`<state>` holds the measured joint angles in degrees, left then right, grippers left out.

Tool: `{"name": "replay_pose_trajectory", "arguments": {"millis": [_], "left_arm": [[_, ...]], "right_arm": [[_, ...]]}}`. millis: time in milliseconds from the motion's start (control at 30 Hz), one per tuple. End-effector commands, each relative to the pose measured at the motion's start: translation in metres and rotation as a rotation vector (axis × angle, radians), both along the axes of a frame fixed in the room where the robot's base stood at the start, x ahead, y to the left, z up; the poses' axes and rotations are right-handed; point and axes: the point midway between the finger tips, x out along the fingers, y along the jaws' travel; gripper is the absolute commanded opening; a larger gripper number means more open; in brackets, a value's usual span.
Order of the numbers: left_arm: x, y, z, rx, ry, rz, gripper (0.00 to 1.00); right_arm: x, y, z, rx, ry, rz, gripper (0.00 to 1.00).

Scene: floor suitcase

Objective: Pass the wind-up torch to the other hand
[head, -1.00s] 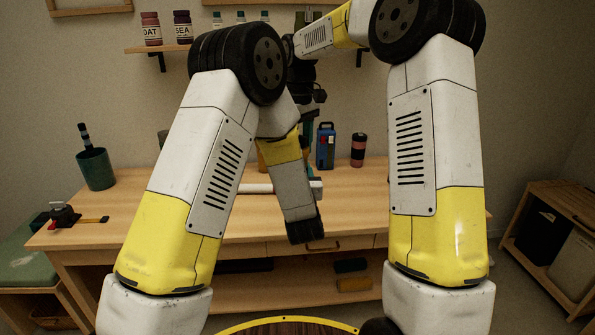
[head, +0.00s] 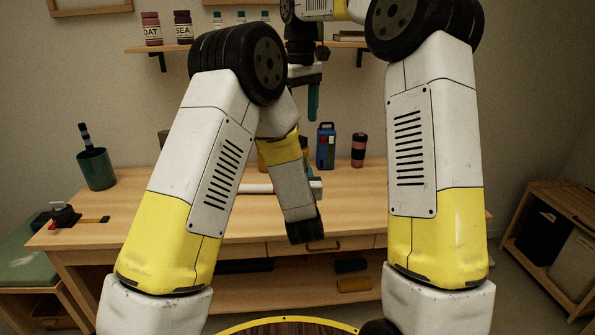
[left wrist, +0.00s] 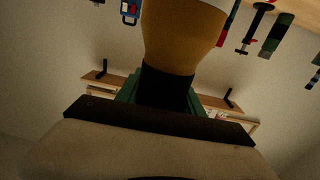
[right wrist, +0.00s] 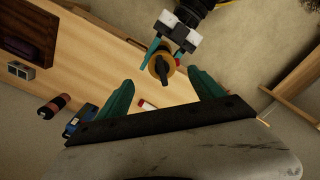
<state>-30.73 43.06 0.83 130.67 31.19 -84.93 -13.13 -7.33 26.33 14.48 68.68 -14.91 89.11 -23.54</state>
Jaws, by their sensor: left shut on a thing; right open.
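The wind-up torch shows in the left wrist view (left wrist: 182,38) as an orange-tan body with a black band, close in front of that camera. My left gripper is shut on it. In the right wrist view, the left gripper's teal fingers (right wrist: 163,58) flank the torch's round orange end (right wrist: 160,68), which has a dark knob. My right gripper (right wrist: 160,92) is open and empty, its teal fingers apart, with the torch end beyond the gap. In the head view my right gripper (head: 313,117) hangs above the bench, fingers down. My left arm hides most of the left gripper there.
The wooden bench (head: 350,205) carries a blue lantern-like box (head: 326,147), a pink-and-black cylinder (head: 358,150), a teal cup (head: 95,169) and a red-black tool (head: 62,214). A wall shelf (head: 150,48) with jars is behind. The bench's right part is fairly clear.

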Motion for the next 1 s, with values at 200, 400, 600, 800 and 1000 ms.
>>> {"name": "replay_pose_trajectory", "arguments": {"millis": [200, 400, 600, 800, 1000], "left_arm": [[0.0, 0.0, 0.001, 0.0, -0.002, 0.0, 0.0], [0.0, 0.0, 0.001, 0.0, -0.002, 0.0, 0.0], [0.0, 0.0, 0.001, 0.0, -0.002, 0.0, 0.0], [0.0, 0.0, 0.001, 0.0, -0.002, 0.0, 0.0], [0.0, 0.0, 0.001, 0.0, -0.002, 0.0, 0.0]], "right_arm": [[0.0, 0.0, 0.026, 0.0, -0.001, 0.0, 0.77], [-0.018, -0.008, 0.041, 0.006, -0.039, -0.035, 0.77], [-0.075, -0.031, 0.054, 0.045, -0.147, -0.155, 0.77], [-0.146, -0.058, 0.044, 0.125, -0.259, -0.323, 0.77], [-0.215, -0.077, 0.012, 0.235, -0.358, -0.501, 0.77]]}}
